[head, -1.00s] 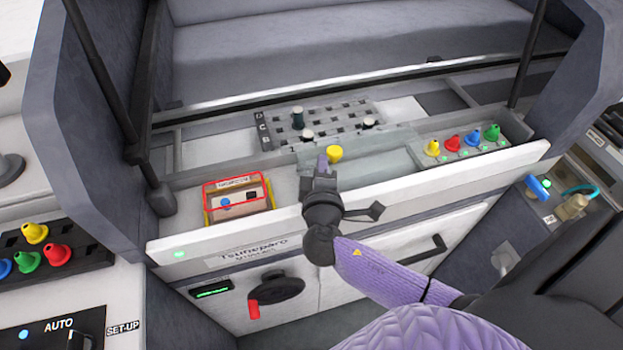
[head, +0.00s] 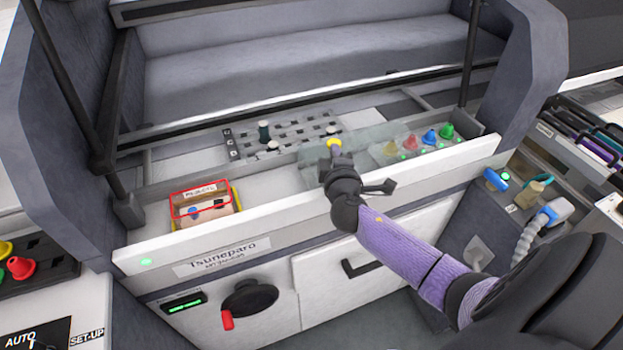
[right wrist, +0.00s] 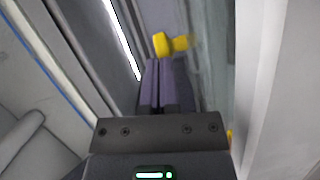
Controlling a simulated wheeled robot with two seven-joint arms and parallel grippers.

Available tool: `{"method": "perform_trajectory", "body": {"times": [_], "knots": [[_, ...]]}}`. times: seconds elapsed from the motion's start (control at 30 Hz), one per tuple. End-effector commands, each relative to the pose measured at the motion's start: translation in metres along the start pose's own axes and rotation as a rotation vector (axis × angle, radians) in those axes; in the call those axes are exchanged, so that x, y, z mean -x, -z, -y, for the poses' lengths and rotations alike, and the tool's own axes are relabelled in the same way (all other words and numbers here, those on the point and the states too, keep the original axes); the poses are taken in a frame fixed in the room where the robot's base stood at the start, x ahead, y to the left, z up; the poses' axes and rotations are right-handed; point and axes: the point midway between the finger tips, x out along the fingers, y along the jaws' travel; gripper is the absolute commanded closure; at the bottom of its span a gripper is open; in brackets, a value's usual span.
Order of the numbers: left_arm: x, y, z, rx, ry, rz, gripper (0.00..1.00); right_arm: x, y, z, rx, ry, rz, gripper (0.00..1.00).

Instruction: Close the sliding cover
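The sliding cover (head: 365,155) is a clear, pale pane over the front ledge of the trolley. It lies partly over the row of coloured nozzles; the yellow and red ones show dimly through it, while the blue (head: 428,137) and green (head: 446,132) ones look clear of it. A yellow knob (head: 334,144) stands on its left part. My right gripper (head: 328,166) is at the knob. In the right wrist view its two fingers (right wrist: 165,68) are together, with the knob (right wrist: 162,44) just beyond their tips, seemingly touching. My left gripper is out of view.
A grey slotted rack (head: 285,136) with several dark and pale pegs lies behind the cover. A red-edged box (head: 205,205) stands at the ledge's left. A dark bar (head: 300,101) crosses behind. Coloured connectors (head: 495,180) sit at the right.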

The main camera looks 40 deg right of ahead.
Motion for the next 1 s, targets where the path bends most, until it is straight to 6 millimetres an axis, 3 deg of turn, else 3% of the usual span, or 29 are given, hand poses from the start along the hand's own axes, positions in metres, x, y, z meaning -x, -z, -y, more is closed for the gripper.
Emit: {"method": "perform_trajectory", "body": {"times": [0.2, 0.5, 0.73, 1.0], "knots": [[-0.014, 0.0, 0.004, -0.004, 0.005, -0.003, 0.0, -0.025, -0.066, -0.009, 0.006, -0.001, 0.003, 1.0], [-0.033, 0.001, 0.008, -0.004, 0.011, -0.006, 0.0, -0.046, -0.132, -0.021, 0.001, -0.001, 0.001, 1.0], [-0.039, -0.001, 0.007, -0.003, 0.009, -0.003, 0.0, -0.053, -0.156, -0.026, 0.0, -0.001, -0.002, 1.0], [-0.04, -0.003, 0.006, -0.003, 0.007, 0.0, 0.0, -0.055, -0.161, -0.029, 0.0, -0.002, -0.005, 1.0]]}}
